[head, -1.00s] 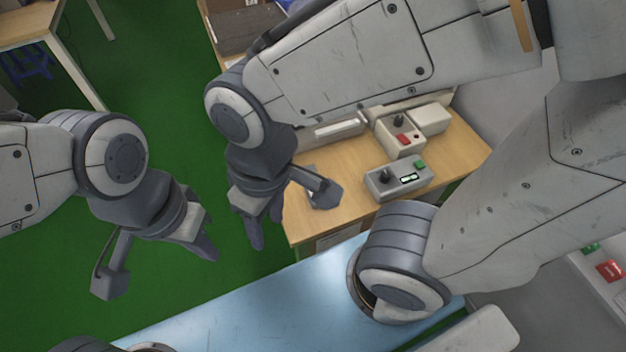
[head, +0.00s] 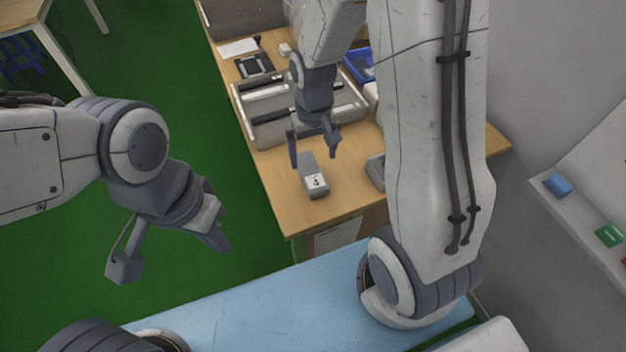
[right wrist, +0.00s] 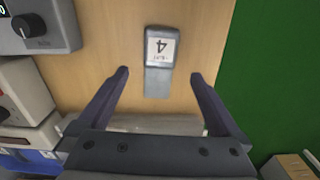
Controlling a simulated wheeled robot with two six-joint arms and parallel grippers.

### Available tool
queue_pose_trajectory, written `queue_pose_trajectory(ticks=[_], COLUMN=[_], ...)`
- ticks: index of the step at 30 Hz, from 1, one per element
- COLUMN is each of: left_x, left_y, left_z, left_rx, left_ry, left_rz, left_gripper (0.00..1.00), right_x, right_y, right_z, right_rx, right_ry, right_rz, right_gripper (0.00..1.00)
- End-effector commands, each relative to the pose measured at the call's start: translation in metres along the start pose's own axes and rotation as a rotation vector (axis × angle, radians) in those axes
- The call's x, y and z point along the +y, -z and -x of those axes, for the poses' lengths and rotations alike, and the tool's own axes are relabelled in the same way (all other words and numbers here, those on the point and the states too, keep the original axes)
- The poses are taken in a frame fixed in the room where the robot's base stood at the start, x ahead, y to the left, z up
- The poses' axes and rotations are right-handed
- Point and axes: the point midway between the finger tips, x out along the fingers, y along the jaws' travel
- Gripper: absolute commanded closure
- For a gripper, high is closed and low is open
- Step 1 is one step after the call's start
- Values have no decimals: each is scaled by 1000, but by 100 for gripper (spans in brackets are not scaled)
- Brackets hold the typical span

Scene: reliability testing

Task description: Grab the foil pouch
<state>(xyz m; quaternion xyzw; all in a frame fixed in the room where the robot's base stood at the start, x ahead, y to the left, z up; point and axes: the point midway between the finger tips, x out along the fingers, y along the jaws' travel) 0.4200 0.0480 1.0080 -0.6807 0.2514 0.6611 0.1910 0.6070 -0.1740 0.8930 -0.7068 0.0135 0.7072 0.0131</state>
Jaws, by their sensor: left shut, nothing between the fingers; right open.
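The foil pouch (head: 314,178) looks like a grey, flat piece with a white label marked 4. It lies on the wooden table near its front left edge. My right gripper (head: 314,158) is open and empty above the pouch's far end. In the right wrist view the pouch (right wrist: 158,80) lies just beyond and between the two spread fingertips, apart from both. My left gripper (head: 216,236) is shut and empty over the green floor, left of the blue surface.
A grey tray rack (head: 262,118) stands behind the pouch. A grey control box with a knob (right wrist: 38,27) sits beside it, partly hidden by my arm in the head view. A blue bin (head: 358,64) is further back. Table around the pouch is bare.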

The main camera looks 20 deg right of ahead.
Motion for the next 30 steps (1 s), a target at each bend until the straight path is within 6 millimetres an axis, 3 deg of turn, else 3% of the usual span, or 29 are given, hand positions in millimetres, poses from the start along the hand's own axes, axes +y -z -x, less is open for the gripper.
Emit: queue_pose_trajectory(ticks=[18,27,30], left_x=[0,0,0], left_y=[0,0,0], left_z=[0,-1,-1], left_rx=[0,0,0], left_ry=[0,0,0], left_rz=[0,0,0], left_gripper=[100,100,100], right_x=[0,0,0], right_y=[1,1,1], right_z=[-72,-76,-76], right_rx=[-2,1,1], right_ry=[0,0,0], right_rz=[2,2,2], right_gripper=[0,0,38])
